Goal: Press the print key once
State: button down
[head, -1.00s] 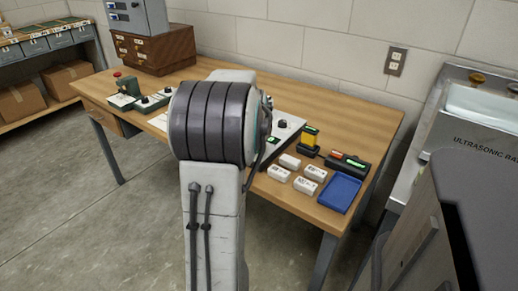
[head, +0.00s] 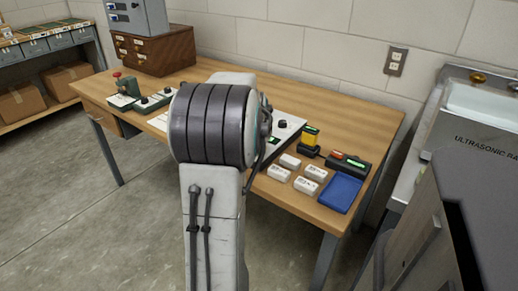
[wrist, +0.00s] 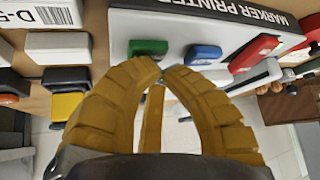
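In the wrist view the white marker printer (wrist: 190,22) carries a green key (wrist: 148,47), a blue key (wrist: 203,54) and a red key (wrist: 253,52). No label is readable on the keys, so I cannot tell which is print. My gripper (wrist: 165,72) has its yellowish fingertips together, just below the green and blue keys in the picture. I see nothing held between them. I cannot tell if the tips touch a key. In the head view my arm hides most of the printer (head: 289,124) and my gripper.
On the wooden table (head: 345,115), white blocks (head: 307,185), a blue tray (head: 340,194), a yellow-topped device (head: 311,138) and a dark box with lit display (head: 349,163) stand right of my arm. A green device with a red knob (head: 122,90) stands left. The table's back right is clear.

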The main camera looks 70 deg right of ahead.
jog(key=shift+r, duration=0.1)
jog(key=shift+r+p, duration=0.7)
jog(key=shift+r, duration=0.1)
jog(key=shift+r+p, duration=1.9)
jog(key=shift+r, duration=0.6)
